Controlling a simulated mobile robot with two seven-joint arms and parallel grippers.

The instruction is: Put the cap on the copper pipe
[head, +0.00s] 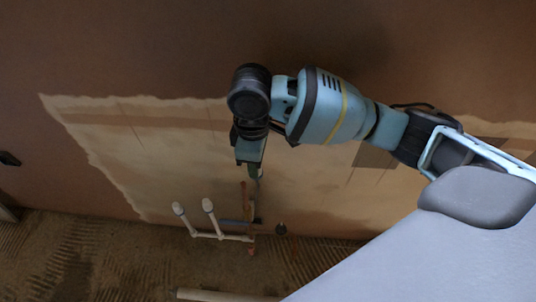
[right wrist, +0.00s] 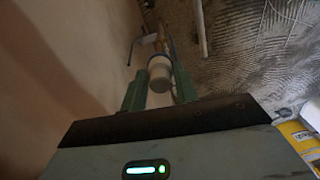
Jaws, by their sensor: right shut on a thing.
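My right gripper (head: 256,176) reaches down along the wall, just above the upright copper pipe (head: 244,192). In the right wrist view its two green fingers (right wrist: 158,95) are shut on a pale round cap (right wrist: 160,72). The copper pipe (right wrist: 157,42) shows beyond the cap, roughly in line with it. I cannot tell whether the cap touches the pipe. In the head view the cap is hidden or too small to make out. My left gripper is in neither view.
Two white-topped pipe stubs (head: 208,205) stand left of the copper pipe, joined by a pale cross pipe (head: 222,237). A pale patch of plaster (head: 150,150) covers part of the brown wall. The floor (head: 70,260) is ridged. A yellow item (right wrist: 302,135) lies at right.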

